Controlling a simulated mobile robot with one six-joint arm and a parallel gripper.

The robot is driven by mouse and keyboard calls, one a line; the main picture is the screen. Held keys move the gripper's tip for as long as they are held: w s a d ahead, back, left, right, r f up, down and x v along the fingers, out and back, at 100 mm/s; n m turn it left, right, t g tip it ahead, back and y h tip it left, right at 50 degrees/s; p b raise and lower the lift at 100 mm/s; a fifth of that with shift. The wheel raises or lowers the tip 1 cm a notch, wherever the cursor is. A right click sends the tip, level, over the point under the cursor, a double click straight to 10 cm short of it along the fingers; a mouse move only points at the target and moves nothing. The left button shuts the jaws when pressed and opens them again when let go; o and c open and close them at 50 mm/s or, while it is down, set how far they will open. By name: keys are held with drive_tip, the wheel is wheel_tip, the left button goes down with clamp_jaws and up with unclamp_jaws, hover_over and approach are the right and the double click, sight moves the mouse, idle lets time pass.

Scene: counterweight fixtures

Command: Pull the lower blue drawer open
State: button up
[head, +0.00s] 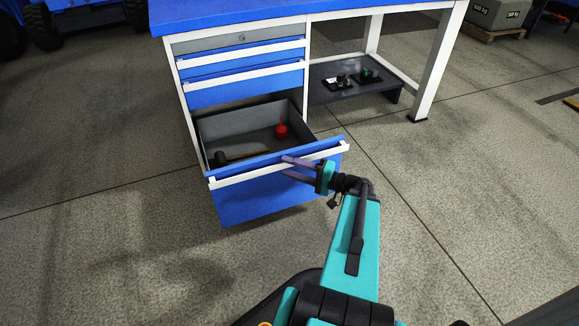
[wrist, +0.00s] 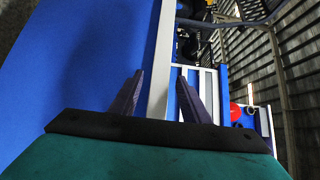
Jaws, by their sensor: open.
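The lower blue drawer (head: 270,200) of the workbench is pulled well out, and its grey inside shows in the head view. Its white handle (head: 240,177) runs along the top of the blue front. My gripper (head: 285,166) is at the right half of this handle. In the wrist view the white handle strip (wrist: 161,60) runs between the two fingers of my gripper (wrist: 157,97). The fingers are apart, with gaps beside the strip. I cannot tell whether either finger touches it.
A red object (head: 281,130) and a dark mallet-like tool (head: 240,155) lie in the open drawer. Two upper blue drawers (head: 245,88) are shut. A dark shelf (head: 325,98) with small black parts is at right, by a white bench leg (head: 437,70). The floor around is clear.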

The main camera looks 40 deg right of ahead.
drive_tip(key=p+v, duration=0.3)
drive_tip(key=v, duration=1)
idle(0.5)
